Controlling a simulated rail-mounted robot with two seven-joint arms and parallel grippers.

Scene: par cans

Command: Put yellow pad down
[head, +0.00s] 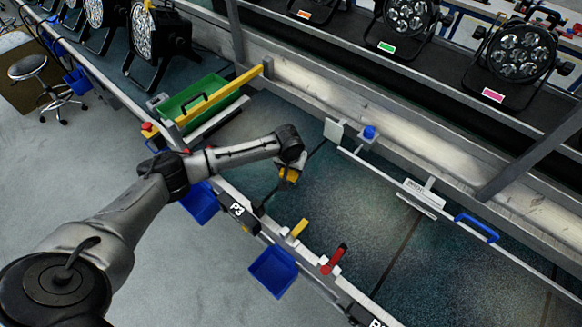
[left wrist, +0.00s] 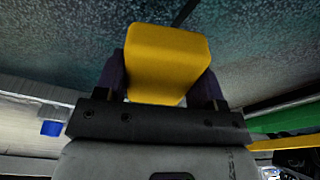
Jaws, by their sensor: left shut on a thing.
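My left gripper (head: 288,182) hangs over the dark bench surface (head: 335,215) in the head view. It is shut on the yellow pad (head: 291,174), which is mostly hidden behind the gripper there. In the left wrist view the yellow pad (left wrist: 166,60) sits between the two dark fingers of my left gripper (left wrist: 166,85), and the speckled bench surface (left wrist: 260,45) shows beyond it. I cannot tell whether the pad touches the surface. My right gripper is not in view.
A green bin (head: 195,98) with a yellow bar stands behind the arm. A red-handled clamp (head: 334,260) and a yellow block (head: 299,229) sit on the front rail. A blue knob (head: 369,132) and a blue handle (head: 477,228) are to the right. Par cans (head: 515,55) stand on the back shelf.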

